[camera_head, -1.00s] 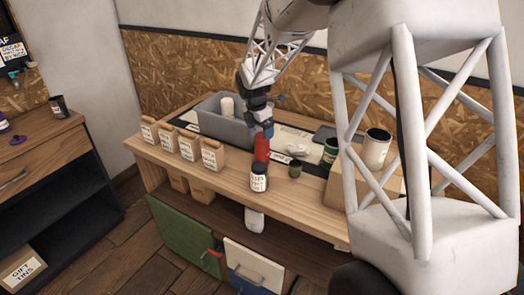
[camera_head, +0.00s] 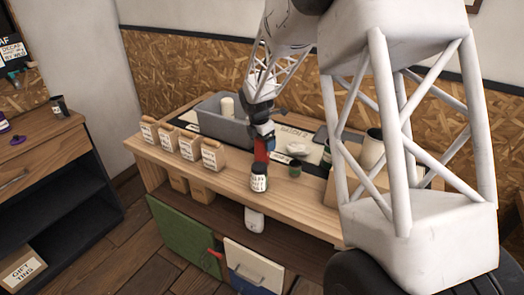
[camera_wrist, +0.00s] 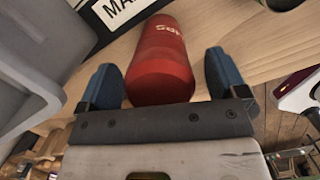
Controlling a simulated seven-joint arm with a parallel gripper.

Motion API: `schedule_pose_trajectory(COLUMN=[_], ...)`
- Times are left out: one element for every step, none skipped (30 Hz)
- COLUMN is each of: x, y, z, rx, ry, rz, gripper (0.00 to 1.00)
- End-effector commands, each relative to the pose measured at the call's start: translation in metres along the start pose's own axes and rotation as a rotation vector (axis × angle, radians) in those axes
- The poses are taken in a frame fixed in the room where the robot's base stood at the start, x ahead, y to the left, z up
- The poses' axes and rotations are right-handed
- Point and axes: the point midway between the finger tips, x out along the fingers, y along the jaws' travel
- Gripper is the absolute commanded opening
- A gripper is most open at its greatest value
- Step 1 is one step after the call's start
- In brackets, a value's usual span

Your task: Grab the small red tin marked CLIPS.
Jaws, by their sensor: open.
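The small red tin (camera_wrist: 160,66) stands on the wooden bench, with part of its white lettering showing at its upper right in the wrist view. My gripper (camera_wrist: 163,80) is open, with one blue finger on each side of the tin. Small gaps seem to show between the fingers and the tin. In the head view my gripper (camera_head: 265,140) is at the tin from above and behind.
A grey bin (camera_head: 208,120) is behind to the left, with several labelled paper bags (camera_head: 189,147) left of the jar. A small dark green tin (camera_head: 295,168) is to the right.

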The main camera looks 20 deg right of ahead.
Motion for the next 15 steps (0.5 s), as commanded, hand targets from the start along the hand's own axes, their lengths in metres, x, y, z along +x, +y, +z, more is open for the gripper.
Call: schedule_pose_trajectory(x=[0.006, 0.0086, 0.0114, 0.0129, 0.0141, 0.0151, 0.0155, 0.0157, 0.0157, 0.0156, 0.0155, 0.0155, 0.0154, 0.0154, 0.0154], y=[-0.0001, -0.0001, 0.0, 0.0, 0.0001, 0.0001, 0.0002, 0.0002, 0.0002, 0.0002, 0.0002, 0.0002, 0.0003, 0.0003, 0.0003], z=[-0.0001, -0.0001, -0.0001, -0.0001, -0.0001, -0.0001, -0.0001, -0.0001, -0.0001, -0.0001, -0.0001, -0.0001, -0.0001, -0.0001, -0.0001], rx=[0.0, 0.0, 0.0, 0.0, 0.0, 0.0, 0.0, 0.0, 0.0, 0.0, 0.0, 0.0, 0.0, 0.0, 0.0], ry=[0.001, 0.001, 0.001, 0.001, 0.0, 0.0, 0.0, 0.0, 0.0, 0.0, 0.0, 0.0, 0.0, 0.0, 0.0], rz=[-0.002, -0.002, -0.002, -0.001, -0.001, 0.0, 0.0, 0.0, 0.0, 0.0, 0.0, 0.0, 0.0, 0.0, 0.0], gripper=[0.91, 0.91, 0.91, 0.91, 0.91, 0.91, 0.91, 0.91, 0.91, 0.91, 0.91, 0.91, 0.91, 0.91, 0.91])
